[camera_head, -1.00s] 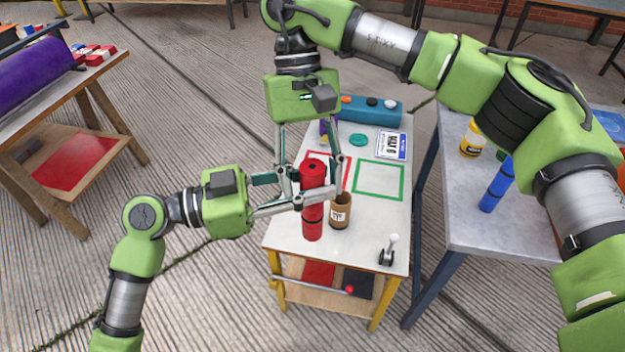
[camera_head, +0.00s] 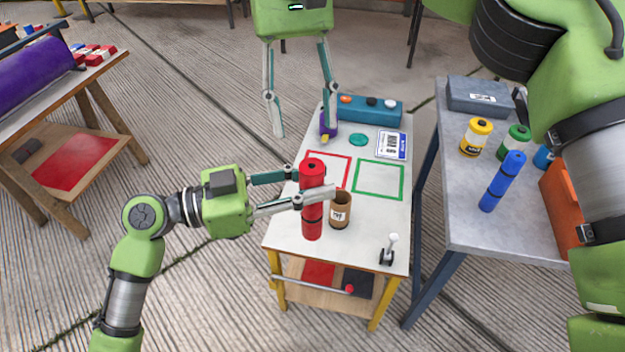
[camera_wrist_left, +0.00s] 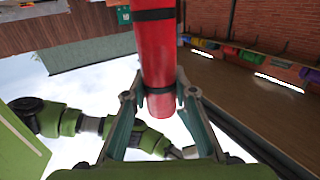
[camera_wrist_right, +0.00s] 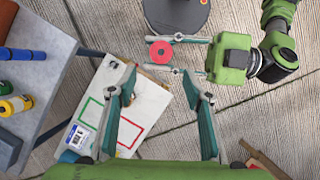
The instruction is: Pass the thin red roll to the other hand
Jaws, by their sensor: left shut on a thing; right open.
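The thin red roll (camera_head: 312,222), with black bands, is upright in my left gripper (camera_head: 317,186). That gripper is shut around it, and the roll also shows close up in the left wrist view (camera_wrist_left: 158,60). In the head view the roll overlaps the near left part of the white table. My right gripper (camera_head: 305,131) is open and empty, above and behind the roll. In the right wrist view the roll's round red top (camera_wrist_right: 161,52) shows beyond the open right fingertips (camera_wrist_right: 160,73), apart from them.
The white table (camera_head: 283,228) bears a brown jar (camera_head: 340,213) near the roll, a red outlined square (camera_head: 334,156) and a green one (camera_head: 380,180). A grey table (camera_head: 460,215) at right holds a blue roll (camera_head: 502,181) and jars. A purple roll (camera_head: 32,80) lies far left.

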